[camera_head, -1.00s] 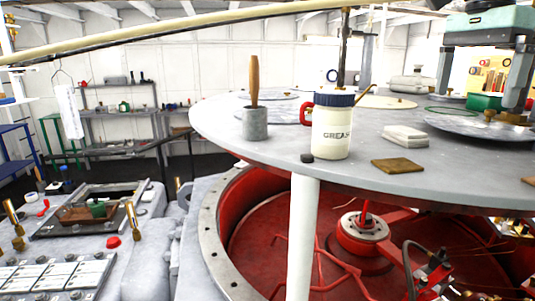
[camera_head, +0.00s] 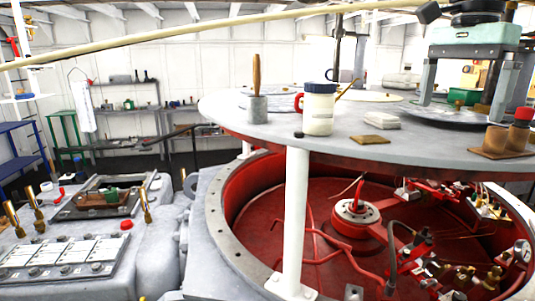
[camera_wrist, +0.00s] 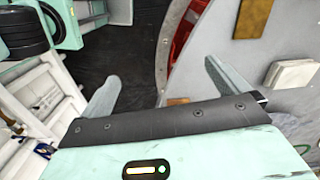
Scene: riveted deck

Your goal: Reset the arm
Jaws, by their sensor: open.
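My gripper (camera_head: 462,108) hangs at the upper right of the head view, its mint-green body above the round grey table (camera_head: 240,113). Its two grey fingers point down and stand wide apart with nothing between them. The wrist view also shows my gripper (camera_wrist: 160,85) open and empty, with dark floor and the table's curved edge beyond the fingers. I cannot tell whether the fingertips touch anything.
A pale pole (camera_head: 200,38) crosses above. A red pit (camera_head: 290,200) lies below.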

